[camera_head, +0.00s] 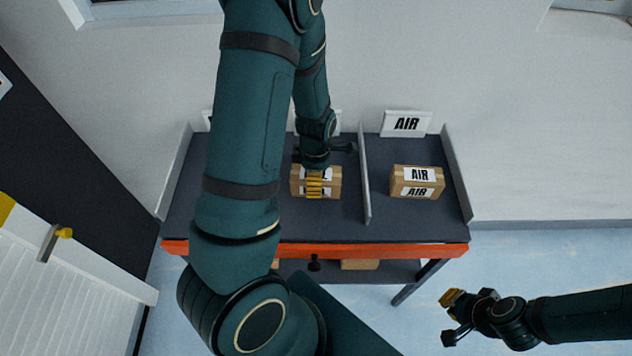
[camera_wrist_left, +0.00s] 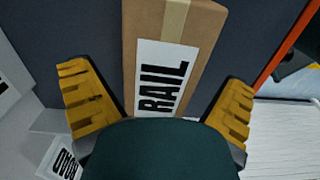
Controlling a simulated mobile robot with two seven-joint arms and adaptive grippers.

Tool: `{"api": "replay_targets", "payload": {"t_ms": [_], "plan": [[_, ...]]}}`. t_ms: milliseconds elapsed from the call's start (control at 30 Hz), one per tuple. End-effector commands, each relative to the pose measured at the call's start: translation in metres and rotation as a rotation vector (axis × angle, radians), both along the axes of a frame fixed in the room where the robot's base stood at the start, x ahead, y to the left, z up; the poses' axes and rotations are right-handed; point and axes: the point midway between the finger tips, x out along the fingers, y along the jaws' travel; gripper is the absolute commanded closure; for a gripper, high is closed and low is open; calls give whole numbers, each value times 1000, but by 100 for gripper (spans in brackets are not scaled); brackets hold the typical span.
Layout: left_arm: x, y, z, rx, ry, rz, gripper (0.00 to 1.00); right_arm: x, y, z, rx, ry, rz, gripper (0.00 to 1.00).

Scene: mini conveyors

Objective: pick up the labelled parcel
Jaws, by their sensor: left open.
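A brown cardboard parcel (camera_head: 330,190) with a white label lies in the middle bay of the dark table. In the left wrist view the parcel (camera_wrist_left: 180,70) shows its label reading RAIL and a tan tape strip. My left gripper (camera_head: 315,182) is right over this parcel and partly hides it. In the left wrist view its yellow fingers (camera_wrist_left: 155,85) are spread, one on each side of the parcel, with gaps between. A second parcel (camera_head: 417,181), labelled AIR, lies in the right bay. My right gripper (camera_head: 447,318) is open and empty, off the table at lower right.
The dark table (camera_head: 390,220) has an orange front edge and a low divider (camera_head: 364,185) between the bays. A white AIR sign (camera_head: 406,123) stands behind the right bay. My left arm hides the table's left part. Another box (camera_head: 360,265) shows on the shelf below.

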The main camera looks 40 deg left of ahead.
Motion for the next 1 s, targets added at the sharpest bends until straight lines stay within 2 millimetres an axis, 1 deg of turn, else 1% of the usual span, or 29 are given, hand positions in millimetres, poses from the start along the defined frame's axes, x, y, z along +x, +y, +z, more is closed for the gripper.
{"api": "replay_targets", "payload": {"t_ms": [33, 133, 400, 467, 500, 567, 600, 633, 1000], "plan": [[0, 1, -8, 1, 2, 1, 0, -1, 0, -3, 0, 2, 2, 100], [0, 0, -16, 1, 1, 1, 0, -1, 0, -4, 1, 3, 2, 100], [1, 0, -17, 1, -2, 0, 0, -2, 0, -4, 1, 3, 2, 100], [1, 0, -17, 1, -2, 0, 21, -2, 0, -4, 1, 3, 2, 100], [1, 0, -17, 1, -2, 0, 35, -2, 0, -4, 1, 3, 2, 100], [1, 0, -17, 1, -2, 0, 56, -2, 0, -4, 1, 3, 2, 100], [1, 0, -17, 1, -2, 0, 70, -2, 0, -4, 1, 3, 2, 100], [1, 0, -17, 1, -2, 0, 78, -2, 0, -4, 1, 3, 2, 100], [1, 0, -14, 2, -2, 0, 78, -1, 0, -3, 1, 2, 2, 100]]}}
